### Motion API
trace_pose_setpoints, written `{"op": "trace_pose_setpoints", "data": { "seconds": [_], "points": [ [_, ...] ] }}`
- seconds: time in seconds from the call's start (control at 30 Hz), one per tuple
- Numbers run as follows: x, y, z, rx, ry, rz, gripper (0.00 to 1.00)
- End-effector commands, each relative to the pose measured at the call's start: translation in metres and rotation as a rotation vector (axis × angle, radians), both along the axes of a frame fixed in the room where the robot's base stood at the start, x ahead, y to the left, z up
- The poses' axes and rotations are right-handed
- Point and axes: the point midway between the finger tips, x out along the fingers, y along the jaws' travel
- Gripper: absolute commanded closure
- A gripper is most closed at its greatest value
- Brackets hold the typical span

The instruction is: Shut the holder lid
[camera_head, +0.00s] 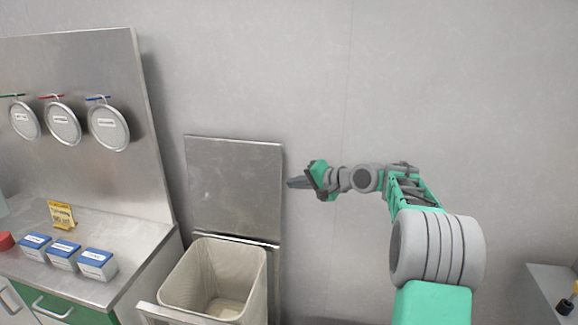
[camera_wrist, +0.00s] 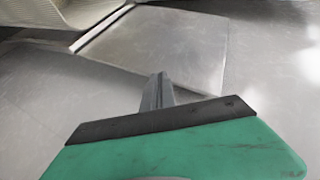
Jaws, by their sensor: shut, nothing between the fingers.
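The holder lid (camera_head: 236,186) is a flat grey metal panel standing raised and upright against the wall behind the holder. The holder (camera_head: 165,312) is a metal frame around a beige bin (camera_head: 246,300) that is open at the top. My gripper (camera_head: 290,183) is shut and empty, just right of the lid's right edge at mid height. In the wrist view the lid (camera_wrist: 165,42) lies ahead of my gripper (camera_wrist: 158,78), and the bin (camera_wrist: 70,10) shows at the top left. Whether the fingertips touch the lid cannot be told.
A metal counter (camera_head: 130,245) stands left of the holder, with several blue-and-white boxes (camera_head: 97,264) and a yellow sign (camera_head: 61,214). Round labelled discs (camera_head: 108,127) hang on the backboard above it. Another counter (camera_head: 548,290) is at the far right. The wall right of the lid is bare.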

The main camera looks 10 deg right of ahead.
Motion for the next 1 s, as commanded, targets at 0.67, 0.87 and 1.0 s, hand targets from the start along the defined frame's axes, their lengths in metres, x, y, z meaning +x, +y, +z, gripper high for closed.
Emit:
{"op": "trace_pose_setpoints", "data": {
  "seconds": [0.67, 0.87, 1.0],
  "points": [
    [0.042, -0.04, 0.004, 0.533, 0.008, 0.032, 1.0],
    [0.068, -0.011, 0.001, 0.532, 0.007, 0.031, 1.0],
    [0.08, 0.001, 0.0, 0.531, 0.007, 0.029, 1.0]
  ]
}}
